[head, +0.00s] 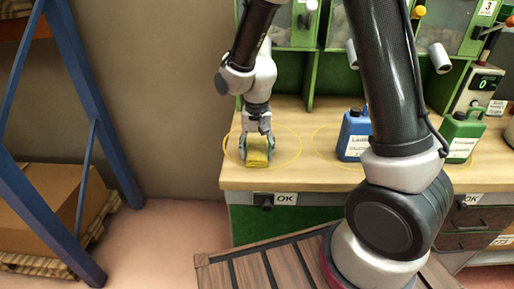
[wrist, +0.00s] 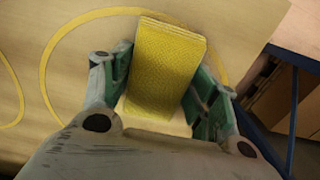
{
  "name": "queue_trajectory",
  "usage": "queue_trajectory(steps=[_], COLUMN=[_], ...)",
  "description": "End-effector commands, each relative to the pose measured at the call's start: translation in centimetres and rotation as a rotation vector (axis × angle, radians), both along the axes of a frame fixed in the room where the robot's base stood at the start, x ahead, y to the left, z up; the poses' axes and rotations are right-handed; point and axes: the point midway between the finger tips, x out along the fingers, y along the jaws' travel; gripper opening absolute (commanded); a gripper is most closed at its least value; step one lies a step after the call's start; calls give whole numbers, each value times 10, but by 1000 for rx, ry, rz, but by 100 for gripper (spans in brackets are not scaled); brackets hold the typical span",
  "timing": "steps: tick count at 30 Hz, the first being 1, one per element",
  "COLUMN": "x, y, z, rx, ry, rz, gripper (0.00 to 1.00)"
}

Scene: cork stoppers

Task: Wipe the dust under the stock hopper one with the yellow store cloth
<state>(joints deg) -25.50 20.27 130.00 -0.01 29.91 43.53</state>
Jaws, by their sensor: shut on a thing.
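The yellow cloth (head: 257,152) is a folded, textured pad. My gripper (head: 257,158) is shut on it, near the front left end of the wooden bench top (head: 300,180). In the wrist view the cloth (wrist: 165,62) sits between both green-padded fingers of my gripper (wrist: 160,90). The cloth is inside a yellow ring (head: 290,135) drawn on the bench; I cannot tell whether it touches the wood. Hoppers with clear fronts stand above the bench; the left one (head: 304,22) is partly hidden by my arm. I cannot make out any dust.
A blue jug (head: 354,135) stands right of the cloth in another ring, and a green jug (head: 461,137) stands farther right. Green dividers (head: 310,75) stand behind. A blue rack (head: 95,110) holding a cardboard box (head: 50,205) is at the left. Bench between cloth and blue jug is clear.

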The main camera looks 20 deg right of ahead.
Motion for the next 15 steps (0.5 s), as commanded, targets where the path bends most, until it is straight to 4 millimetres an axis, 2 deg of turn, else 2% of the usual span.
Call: queue_trajectory(steps=[5,15], x=[1,2], y=[0,0], z=[7,45], rx=[1,3], ry=[-3,-5], rz=[0,0], gripper=[41,41])
